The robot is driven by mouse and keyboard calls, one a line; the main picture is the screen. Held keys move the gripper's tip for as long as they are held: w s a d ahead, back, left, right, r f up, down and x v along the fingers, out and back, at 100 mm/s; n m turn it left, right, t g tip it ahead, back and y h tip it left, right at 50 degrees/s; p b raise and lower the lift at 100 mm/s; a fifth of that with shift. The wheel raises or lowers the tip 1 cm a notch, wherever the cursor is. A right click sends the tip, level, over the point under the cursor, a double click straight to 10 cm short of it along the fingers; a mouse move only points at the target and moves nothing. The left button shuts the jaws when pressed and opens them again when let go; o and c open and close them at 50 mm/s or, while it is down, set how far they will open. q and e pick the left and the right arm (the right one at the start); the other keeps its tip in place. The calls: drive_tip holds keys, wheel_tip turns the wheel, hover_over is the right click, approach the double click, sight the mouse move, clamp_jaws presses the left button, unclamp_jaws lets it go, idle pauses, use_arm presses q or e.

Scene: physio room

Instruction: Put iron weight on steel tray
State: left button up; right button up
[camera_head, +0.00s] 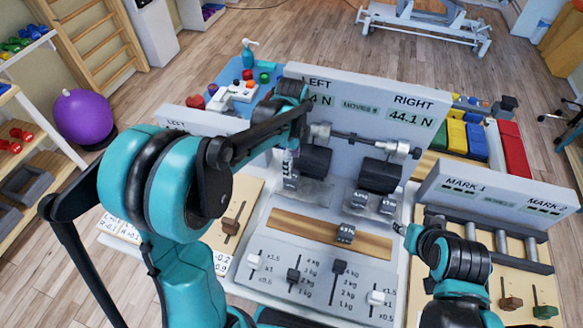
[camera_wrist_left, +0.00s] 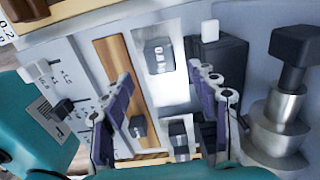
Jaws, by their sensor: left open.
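A small dark iron weight (camera_head: 345,232) lies on the wooden strip of the central panel; the left wrist view shows it (camera_wrist_left: 138,127) between my fingers but beyond them. Two similar weights (camera_head: 374,203) sit on the right steel tray, mostly covering it. Another weight (camera_wrist_left: 160,55) sits on the left steel tray (camera_head: 318,192), (camera_wrist_left: 172,92). My left gripper (camera_head: 290,160), (camera_wrist_left: 162,105) is open and empty above the panel, its fingers spread. My right gripper (camera_head: 402,230) is beside the panel's right edge, its fingers too small to read.
Sliders (camera_head: 293,277) line the panel's near edge. Behind the trays stand dark blocks (camera_head: 380,175), a metal bar (camera_head: 355,138) and the tall display board (camera_head: 400,110). A rack of metal rollers (camera_head: 500,240) stands at the right. Coloured blocks (camera_head: 456,136) lie behind it.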

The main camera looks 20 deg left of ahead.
use_arm(q)
wheel_tip(320, 180, up, 2)
drive_tip(key=shift+r, duration=0.1)
drive_tip(key=s+a+r+n+t, duration=0.1)
drive_tip(key=s+r+n+t, duration=0.1)
drive_tip(key=s+n, duration=0.6)
drive_tip(key=s+a+r+n+t, duration=0.1)
drive_tip(key=s+r+n+t, duration=0.2)
drive_tip(key=s+n, duration=0.6)
drive_tip(key=shift+a+r+n+t, duration=0.15)
drive_tip(key=shift+a+n+t, duration=0.25)
drive_tip(key=shift+n+t, duration=0.5)
wheel_tip(320, 180, down, 3)
drive_tip(key=b, duration=0.2)
drive_tip(key=shift+b, duration=0.4)
